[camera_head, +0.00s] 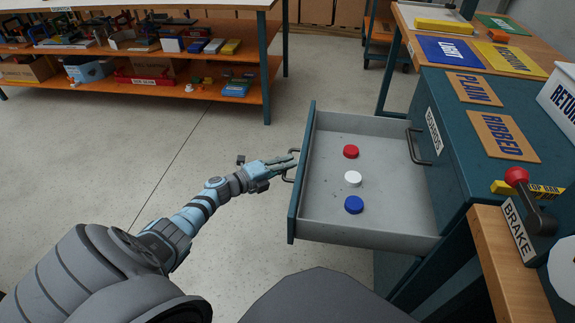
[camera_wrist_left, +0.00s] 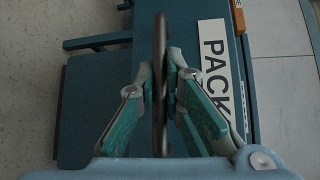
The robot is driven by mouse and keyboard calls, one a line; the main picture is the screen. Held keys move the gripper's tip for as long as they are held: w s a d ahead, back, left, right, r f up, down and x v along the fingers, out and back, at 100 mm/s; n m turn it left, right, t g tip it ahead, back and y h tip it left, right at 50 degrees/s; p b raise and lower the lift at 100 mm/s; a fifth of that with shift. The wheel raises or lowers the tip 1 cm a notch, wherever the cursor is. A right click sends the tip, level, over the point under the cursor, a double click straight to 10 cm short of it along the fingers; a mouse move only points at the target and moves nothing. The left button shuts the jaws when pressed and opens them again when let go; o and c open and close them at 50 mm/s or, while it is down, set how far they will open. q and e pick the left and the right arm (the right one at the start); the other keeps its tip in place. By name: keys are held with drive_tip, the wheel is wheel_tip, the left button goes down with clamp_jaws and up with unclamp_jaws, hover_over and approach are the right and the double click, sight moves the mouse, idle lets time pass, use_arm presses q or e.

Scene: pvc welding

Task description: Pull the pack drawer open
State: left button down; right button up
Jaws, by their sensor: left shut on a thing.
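The pack drawer (camera_head: 335,220) stands out from the teal cabinet, open to the left, with its grey inside showing. A red cap (camera_head: 351,151), a white cap (camera_head: 353,178) and a blue cap (camera_head: 354,204) lie in it. My left gripper (camera_head: 291,165) is at the drawer's front. In the left wrist view its two fingers (camera_wrist_left: 162,88) are shut on the dark bar handle (camera_wrist_left: 160,60), beside a white label reading PACK (camera_wrist_left: 213,65). The handle (camera_head: 288,179) is partly hidden by the fingers in the head view. My right gripper is not in view.
A brake lever (camera_head: 517,178) stands at the right. A shelf (camera_head: 150,85) with goods is at the back left. The floor left of the drawer is clear.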

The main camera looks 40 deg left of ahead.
use_arm(q)
drive_tip(key=c, duration=1.7)
unclamp_jaws()
drive_tip(key=v, duration=1.2)
drive_tip(key=shift+f, duration=0.1)
drive_tip(key=shift+s, duration=0.1)
